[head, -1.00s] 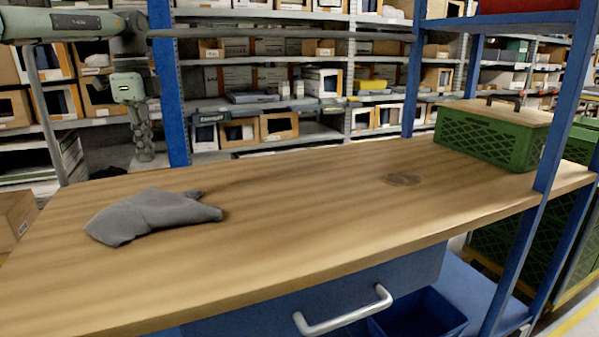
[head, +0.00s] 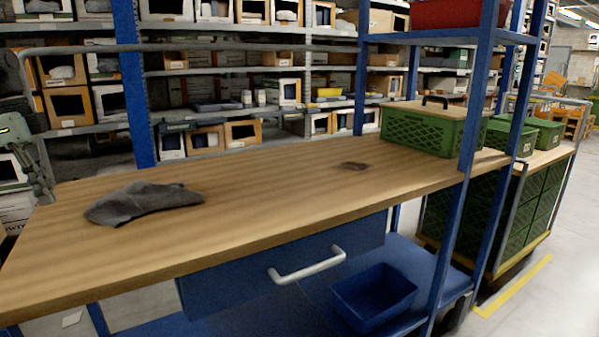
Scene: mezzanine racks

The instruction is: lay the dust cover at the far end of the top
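The dust cover, a crumpled grey cloth (head: 145,203), lies in a low heap on the left part of the wooden bench top (head: 270,218). My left gripper (head: 42,190) shows at the left edge of the head view, beyond the left end of the top and apart from the cloth. Its fingers are small and partly lost against the shelves, so I cannot tell whether they are open. My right gripper is out of view.
A green crate (head: 425,132) with a wooden lid stands at the right end of the top, by blue uprights (head: 468,140). A dark round mark (head: 354,166) lies on the clear middle. A drawer handle (head: 307,266) juts from the front. Aisle floor (head: 540,290) is free at right.

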